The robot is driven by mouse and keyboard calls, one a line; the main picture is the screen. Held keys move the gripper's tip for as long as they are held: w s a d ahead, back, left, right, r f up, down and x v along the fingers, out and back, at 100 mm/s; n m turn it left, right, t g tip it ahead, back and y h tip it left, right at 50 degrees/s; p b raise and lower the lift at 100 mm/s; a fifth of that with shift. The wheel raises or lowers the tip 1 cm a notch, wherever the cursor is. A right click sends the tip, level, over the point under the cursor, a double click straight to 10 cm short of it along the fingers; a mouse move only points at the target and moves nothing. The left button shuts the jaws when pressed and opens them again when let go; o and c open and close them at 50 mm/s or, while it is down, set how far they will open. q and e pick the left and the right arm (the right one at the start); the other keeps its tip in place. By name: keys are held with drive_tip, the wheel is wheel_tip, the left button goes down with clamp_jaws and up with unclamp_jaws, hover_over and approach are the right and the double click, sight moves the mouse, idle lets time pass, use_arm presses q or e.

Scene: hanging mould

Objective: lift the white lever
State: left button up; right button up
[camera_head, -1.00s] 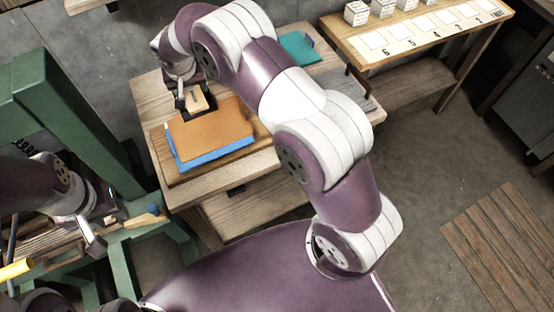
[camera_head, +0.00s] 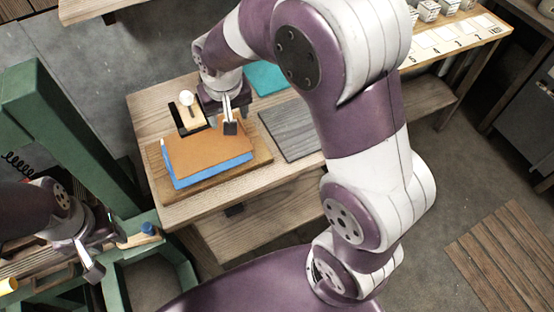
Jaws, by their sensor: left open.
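I cannot make out a white lever for sure. My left gripper (camera_head: 106,253) is open at the lower left, in front of the green frame (camera_head: 62,135). Its fingers are small and partly hidden, and I see nothing between them. My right gripper (camera_head: 236,117) is over the wooden table, just right of a small wooden block with a white round knob (camera_head: 187,98). The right gripper's fingers point down, and their gap is not clear. The block stands on a black pad (camera_head: 183,128), apart from the gripper.
A brown sheet (camera_head: 205,148) lies over a blue one (camera_head: 212,176) on a board on the table (camera_head: 150,102). A grey slab (camera_head: 291,130) and a teal sheet (camera_head: 265,77) lie nearby. A blue knob (camera_head: 147,228) and a yellow bar end (camera_head: 8,285) show lower left.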

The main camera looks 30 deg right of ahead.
drive_tip(key=s+d+f, duration=0.2)
drive_tip(key=s, duration=0.4)
drive_tip(key=s+d+f+n+g, duration=0.1)
drive_tip(key=s+d+f, duration=0.1)
drive_tip(key=s, duration=0.5)
drive_tip(key=shift+s+d, duration=0.25)
drive_tip(key=shift+d, duration=0.3)
drive_tip(key=shift+f, duration=0.1)
